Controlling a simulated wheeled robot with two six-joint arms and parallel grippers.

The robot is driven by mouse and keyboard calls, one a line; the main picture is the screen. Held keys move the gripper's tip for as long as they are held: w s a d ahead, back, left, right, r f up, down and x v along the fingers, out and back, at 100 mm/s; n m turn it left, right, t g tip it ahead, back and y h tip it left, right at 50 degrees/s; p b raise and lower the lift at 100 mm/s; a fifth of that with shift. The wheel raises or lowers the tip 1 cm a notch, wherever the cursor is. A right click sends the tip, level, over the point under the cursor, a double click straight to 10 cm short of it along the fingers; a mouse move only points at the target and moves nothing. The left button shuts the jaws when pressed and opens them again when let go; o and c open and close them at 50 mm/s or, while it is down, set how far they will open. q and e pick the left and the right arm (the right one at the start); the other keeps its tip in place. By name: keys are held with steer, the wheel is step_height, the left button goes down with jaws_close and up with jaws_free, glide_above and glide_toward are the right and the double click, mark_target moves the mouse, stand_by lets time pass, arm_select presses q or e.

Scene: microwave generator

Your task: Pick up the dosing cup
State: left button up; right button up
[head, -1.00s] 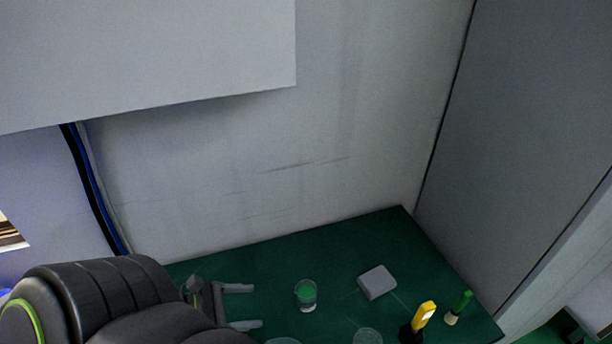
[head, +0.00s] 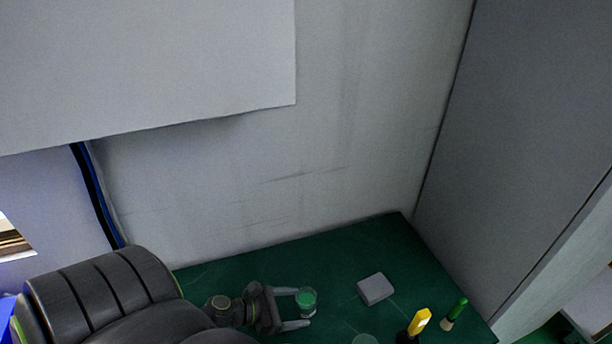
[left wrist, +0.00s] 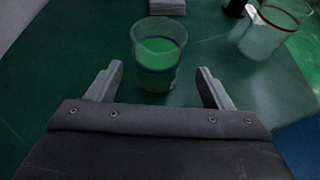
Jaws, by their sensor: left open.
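The dosing cup appears to be the small clear cup (head: 306,301) with green contents on the green table. In the left wrist view the cup (left wrist: 158,58) stands upright, just ahead of and between my left fingertips. My left gripper (head: 298,308) is open around the near side of the cup, with a finger on each side. In the left wrist view the open gripper (left wrist: 160,75) shows a gap between each finger and the cup. My right gripper is not in view.
A light grey block (head: 376,288) lies right of the cup. A yellow-handled item (head: 419,321) and a green-handled brush (head: 457,309) stand near the right edge. Another clear cup (left wrist: 268,32) stands to the right in the left wrist view. A wall closes the table's back.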

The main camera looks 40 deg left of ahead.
mark_target(307, 304)
arm_select(q)
steer(key=p+x, duration=0.1)
steer(key=x, duration=0.3)
steer(key=shift+w+a, duration=0.1)
steer(key=shift+a, duration=0.05)
steer(key=c, duration=1.1)
steer(key=shift+r, duration=0.2)
